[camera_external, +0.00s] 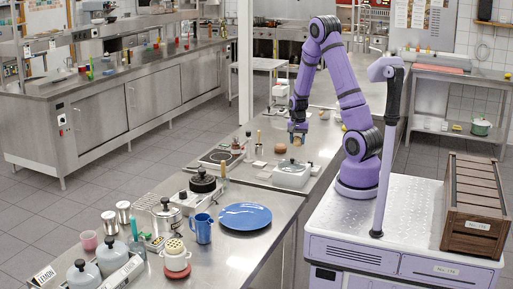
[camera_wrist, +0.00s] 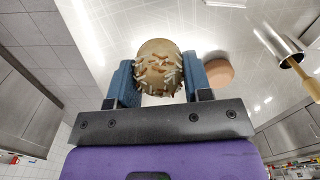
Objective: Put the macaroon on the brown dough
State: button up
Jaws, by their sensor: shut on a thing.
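The macaroon (camera_wrist: 160,66), a round tan piece with pale sprinkles, sits between the two blue fingers of my gripper (camera_wrist: 160,82) in the wrist view. The gripper is shut on it. In the external view my gripper (camera_external: 298,130) points down above the far steel counter, and the macaroon is too small to make out there. The brown dough (camera_wrist: 218,70), a smooth flat round, lies on the counter to the right of the fingers in the wrist view, apart from the macaroon. In the external view the brown dough (camera_external: 280,148) lies below and left of my gripper.
A steel vessel with a wooden handle (camera_wrist: 281,42) stands at the right in the wrist view. A lidded steel container (camera_external: 291,174) and a dark pan (camera_external: 219,157) are nearby. A blue plate (camera_external: 245,216), blue mug (camera_external: 202,229) and several pots crowd the near counter.

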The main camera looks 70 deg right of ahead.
jog(key=s+d, duration=0.1)
jog(key=d, duration=0.1)
send_over(281, 144)
jog(key=shift+s+a+f, duration=0.15)
jog(key=shift+a+f, duration=0.05)
jog(key=shift+f, duration=0.65)
jog(key=shift+d+f, duration=0.1)
jog(key=shift+f, duration=0.2)
jog(key=shift+w+f, duration=0.2)
jog(key=shift+f, duration=1.25)
jog(key=shift+f, duration=0.15)
jog(key=o, duration=0.9)
